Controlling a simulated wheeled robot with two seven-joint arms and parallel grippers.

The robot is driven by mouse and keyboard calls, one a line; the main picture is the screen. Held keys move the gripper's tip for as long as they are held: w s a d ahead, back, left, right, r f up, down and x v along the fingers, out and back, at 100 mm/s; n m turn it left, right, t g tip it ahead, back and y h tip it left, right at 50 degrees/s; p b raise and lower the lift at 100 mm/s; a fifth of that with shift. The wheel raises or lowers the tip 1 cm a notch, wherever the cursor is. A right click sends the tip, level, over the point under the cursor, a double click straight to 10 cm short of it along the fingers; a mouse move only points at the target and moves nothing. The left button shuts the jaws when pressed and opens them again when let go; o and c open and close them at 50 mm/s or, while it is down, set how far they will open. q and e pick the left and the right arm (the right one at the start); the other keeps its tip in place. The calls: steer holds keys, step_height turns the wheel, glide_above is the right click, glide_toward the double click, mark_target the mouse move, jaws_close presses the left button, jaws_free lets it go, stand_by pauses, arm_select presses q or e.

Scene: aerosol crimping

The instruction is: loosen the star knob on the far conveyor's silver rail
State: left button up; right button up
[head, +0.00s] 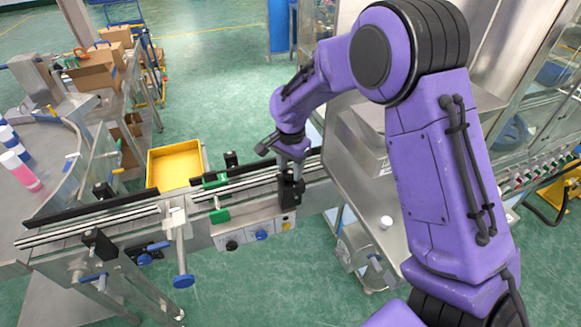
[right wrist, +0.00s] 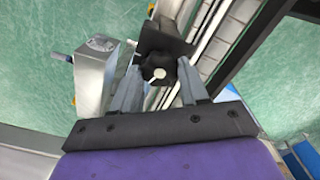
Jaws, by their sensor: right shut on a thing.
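The black star knob (right wrist: 158,68) sits on a black bracket (right wrist: 163,38) beside the silver rail (right wrist: 207,35) in the right wrist view. My right gripper (right wrist: 157,82) has its two grey fingers on either side of the knob, shut on it. In the head view my right gripper (head: 291,165) reaches down to the black bracket (head: 290,188) at the right part of the conveyor's silver rail (head: 240,186). The knob itself is hidden there behind the gripper and bracket. My left gripper is not in view.
A yellow bin (head: 174,166) stands behind the conveyor. Green clamps (head: 219,214) sit on the rail left of my gripper. A control box with knobs (head: 254,234) is below the rail. A steel machine cabinet (head: 362,140) stands close on the right.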

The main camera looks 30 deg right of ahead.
mark_target(290, 172)
steer(key=shift+n, duration=2.3)
steer(key=o, duration=1.1)
steer(key=shift+c, duration=0.2)
step_height(290, 172, up, 11)
steer(key=b, duration=0.2)
steer(key=shift+f, duration=0.2)
